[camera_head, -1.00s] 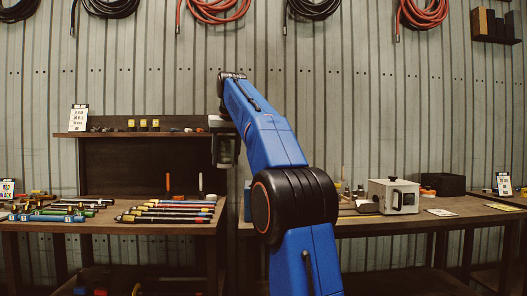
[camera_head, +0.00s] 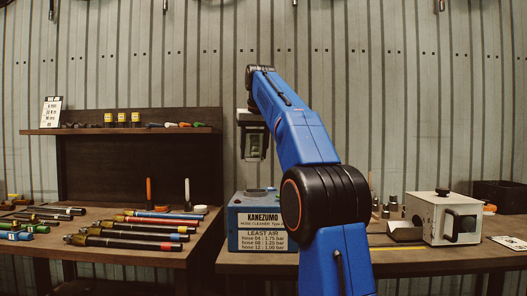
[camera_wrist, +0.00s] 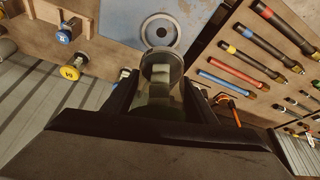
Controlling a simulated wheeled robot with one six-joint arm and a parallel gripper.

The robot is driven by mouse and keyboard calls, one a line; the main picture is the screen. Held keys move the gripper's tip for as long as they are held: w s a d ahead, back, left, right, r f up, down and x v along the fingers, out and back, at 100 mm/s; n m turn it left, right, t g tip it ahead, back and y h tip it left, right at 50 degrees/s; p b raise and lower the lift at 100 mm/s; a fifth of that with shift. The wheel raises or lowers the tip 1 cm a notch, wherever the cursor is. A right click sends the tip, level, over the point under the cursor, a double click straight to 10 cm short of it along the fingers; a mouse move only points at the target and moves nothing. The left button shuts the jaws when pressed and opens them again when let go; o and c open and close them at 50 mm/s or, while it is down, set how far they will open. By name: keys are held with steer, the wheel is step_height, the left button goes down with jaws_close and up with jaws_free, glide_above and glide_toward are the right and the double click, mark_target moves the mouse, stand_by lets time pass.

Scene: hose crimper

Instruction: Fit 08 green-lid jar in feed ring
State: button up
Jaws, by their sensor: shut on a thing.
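My gripper (camera_head: 252,122) points downward above the blue hose cleaner (camera_head: 238,238), with its wrist above the jar. It is shut on a clear jar (camera_head: 254,143), which hangs upright with a dull greenish tint inside. The jar also shows between the fingers in the wrist view (camera_wrist: 160,72). A green lid cannot be made out clearly. In the wrist view, the cleaner's grey-blue top carries a round pale feed ring (camera_wrist: 146,27) with a dark centre, partly hidden by the jar. The jar is apart from the ring.
Hoses (camera_head: 128,243) with coloured ends lie on the left bench (camera_head: 60,253). A shelf (camera_head: 90,131) with small parts hangs behind. A white crimper-like box (camera_head: 428,218) stands on the right bench. My arm hides part of the cleaner.

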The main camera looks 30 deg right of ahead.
steer(key=shift+w+d, duration=0.2)
steer(key=shift+d, duration=0.2)
steer(key=shift+s+f, duration=0.1)
steer(key=shift+f, duration=2.7)
steer(key=shift+f, duration=2.7)
steer(key=shift+r, duration=0.1)
steer(key=shift+r, duration=2.2)
